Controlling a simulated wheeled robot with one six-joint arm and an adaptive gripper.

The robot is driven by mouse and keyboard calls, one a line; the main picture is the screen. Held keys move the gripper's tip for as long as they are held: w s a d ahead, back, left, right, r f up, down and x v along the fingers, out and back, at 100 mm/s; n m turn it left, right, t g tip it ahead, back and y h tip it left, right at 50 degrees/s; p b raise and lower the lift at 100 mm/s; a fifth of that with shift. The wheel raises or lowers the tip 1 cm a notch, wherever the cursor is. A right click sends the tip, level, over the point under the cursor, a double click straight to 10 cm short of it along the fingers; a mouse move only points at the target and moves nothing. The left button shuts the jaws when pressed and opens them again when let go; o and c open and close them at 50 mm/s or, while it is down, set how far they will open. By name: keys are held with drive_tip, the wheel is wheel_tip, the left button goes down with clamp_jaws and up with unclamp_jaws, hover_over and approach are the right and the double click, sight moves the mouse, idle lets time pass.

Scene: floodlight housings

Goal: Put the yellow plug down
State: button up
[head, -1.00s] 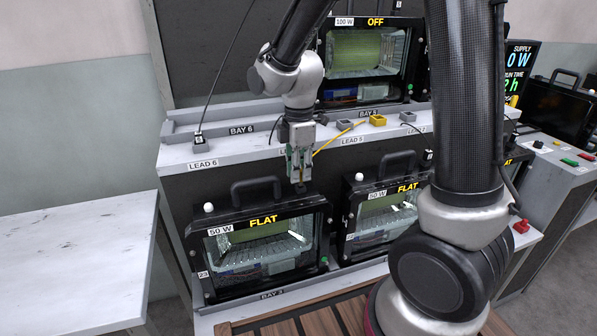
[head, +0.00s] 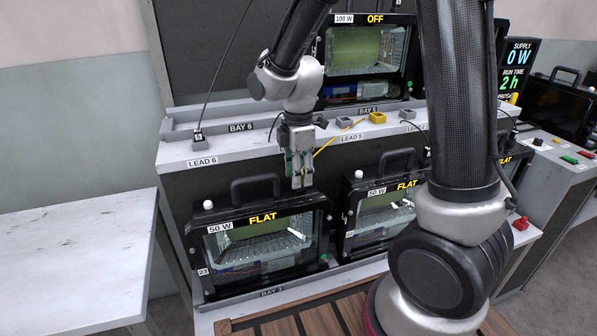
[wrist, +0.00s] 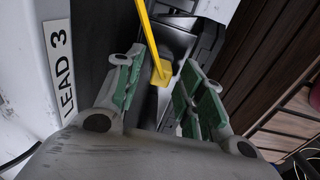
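The yellow plug (wrist: 160,74) shows in the wrist view at the end of its yellow cable, between the finger pads and apart from both. My gripper (wrist: 158,92) is open, with its green pads spread wide. In the head view my gripper (head: 299,184) points down just above the top of the left FLAT floodlight housing (head: 262,222). There the yellow cable (head: 335,140) runs from the shelf down to behind my fingers, and the plug itself is hidden. Whether the plug rests on anything cannot be told.
A yellow block (head: 378,117) and grey blocks stand on the shelf (head: 225,150). A second FLAT housing (head: 385,215) stands close to the right. The housing's black handle (head: 256,188) is just left of my fingers. The white table (head: 75,255) at left is clear.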

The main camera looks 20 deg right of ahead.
wheel_tip(320, 180, up, 12)
drive_tip(key=s+d+r+m+t, duration=0.2)
drive_tip(key=s+d+m, duration=0.5)
drive_tip(key=s+m, duration=0.2)
drive_tip(key=s+d+r+m+t, duration=0.2)
drive_tip(key=s+d+r+m, duration=0.1)
drive_tip(key=s+d+m, duration=0.5)
drive_tip(key=shift+s+m, duration=0.5)
drive_tip(key=shift+s, duration=0.5)
